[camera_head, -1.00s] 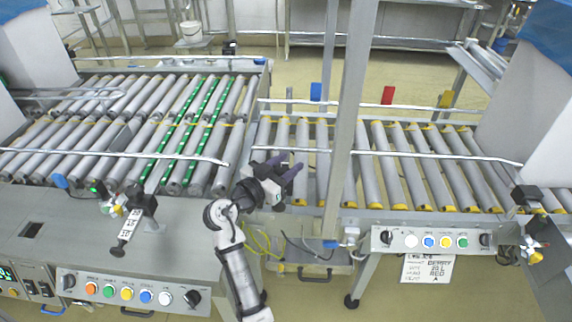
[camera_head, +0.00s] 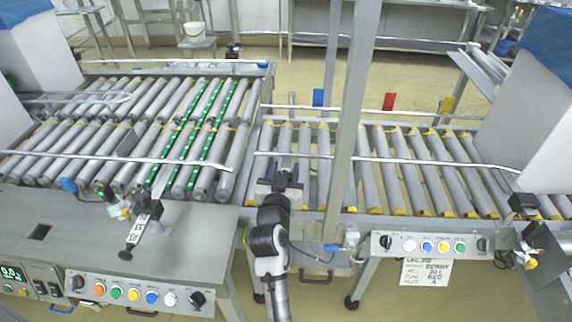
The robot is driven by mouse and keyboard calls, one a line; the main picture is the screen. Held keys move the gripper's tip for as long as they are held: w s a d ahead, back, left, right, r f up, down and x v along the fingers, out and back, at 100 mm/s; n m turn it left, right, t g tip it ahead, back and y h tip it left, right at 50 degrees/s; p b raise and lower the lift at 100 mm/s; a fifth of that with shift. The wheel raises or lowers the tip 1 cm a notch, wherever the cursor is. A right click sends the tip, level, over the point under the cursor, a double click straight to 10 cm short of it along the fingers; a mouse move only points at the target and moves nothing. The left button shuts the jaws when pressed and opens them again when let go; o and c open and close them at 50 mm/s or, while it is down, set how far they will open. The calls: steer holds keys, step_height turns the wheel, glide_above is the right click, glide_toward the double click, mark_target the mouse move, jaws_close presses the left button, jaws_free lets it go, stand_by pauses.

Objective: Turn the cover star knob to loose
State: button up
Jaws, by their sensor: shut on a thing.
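My gripper (camera_head: 280,177) is near the middle of the view, at the front edge of the right roller conveyor and just below its near guide rail. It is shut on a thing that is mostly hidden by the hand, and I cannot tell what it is. I cannot make out a star knob with certainty. Dark rotary knobs show on the left control panel (camera_head: 140,291) and on the right control panel (camera_head: 430,243), away from my gripper.
The left roller conveyor (camera_head: 110,160) has green rollers. The right roller conveyor (camera_head: 430,180) has yellow-ended rollers. An upright grey post (camera_head: 347,130) stands just right of my gripper. A printed sheet (camera_head: 424,273) hangs under the right panel.

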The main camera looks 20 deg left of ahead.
steer(key=shift+a+n+g+y+p, duration=0.1)
steer(key=shift+n+g+y+p, duration=0.4)
steer(key=shift+n+y+p, duration=1)
steer(key=g+y+b, duration=0.1)
steer(key=y, duration=0.1)
steer(key=shift+s+a+f+n+y, duration=0.1)
steer(key=shift+n+y, duration=0.2)
steer(key=shift+n, duration=0.1)
steer(key=n+g+y+b, duration=0.1)
steer(key=y+b, duration=0.1)
steer(key=b, duration=0.1)
steer(key=n+g+y+b, duration=0.2)
steer(key=shift+s+a+f+n+g+b, duration=0.1)
steer(key=shift+a+f+n+g+b, duration=0.1)
steer(key=shift+n+g+b, duration=0.15)
steer(key=n+g+y+b, duration=0.1)
steer(key=g+y+b, duration=0.1)
steer(key=b, duration=0.1)
steer(key=shift+s+a+r+n, duration=0.1)
steer(key=shift+s+r+n, duration=0.05)
steer(key=shift+n, duration=0.2)
steer(key=o, duration=0.9)
steer(key=shift+o, duration=0.3)
steer(key=shift+r, duration=0.1)
steer(key=shift+r, duration=0.15)
